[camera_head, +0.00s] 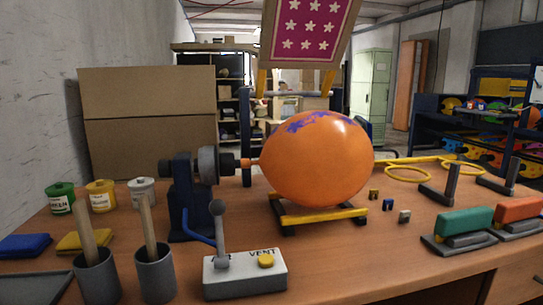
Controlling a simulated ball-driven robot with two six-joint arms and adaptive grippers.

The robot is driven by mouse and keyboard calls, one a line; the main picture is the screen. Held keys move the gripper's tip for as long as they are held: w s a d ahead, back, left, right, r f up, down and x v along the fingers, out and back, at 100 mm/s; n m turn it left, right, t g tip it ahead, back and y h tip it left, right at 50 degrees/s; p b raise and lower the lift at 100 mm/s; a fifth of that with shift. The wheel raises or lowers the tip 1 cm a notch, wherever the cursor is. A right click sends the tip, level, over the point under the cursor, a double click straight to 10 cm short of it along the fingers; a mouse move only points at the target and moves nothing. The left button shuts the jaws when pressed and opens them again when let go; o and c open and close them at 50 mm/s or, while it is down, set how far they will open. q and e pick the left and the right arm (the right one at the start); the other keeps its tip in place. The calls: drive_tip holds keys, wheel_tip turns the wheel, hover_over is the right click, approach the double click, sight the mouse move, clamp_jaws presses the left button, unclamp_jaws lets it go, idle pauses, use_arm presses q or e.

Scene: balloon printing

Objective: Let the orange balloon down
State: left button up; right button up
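The orange balloon (316,158) is large and round, with a blue-purple print on its upper side. Its left end meets the nozzle (243,163) of a dark pump-like stand (187,195). The balloon sits just above a low yellow-and-black cradle (318,215); I cannot tell whether it touches. In front stands a white control box (245,280) with a grey lever (219,232), a yellow button (266,261) and the word VENT; another label is partly hidden behind the lever. The lever looks near upright. Neither of my grippers is in view.
A pink star stencil (307,22) hangs in a frame above the balloon. Two grey cups with wooden handles (155,272) stand left of the box. Paint pots (101,196) and pads are at left, green (464,222) and orange-topped tools at right. The table front right of the box is clear.

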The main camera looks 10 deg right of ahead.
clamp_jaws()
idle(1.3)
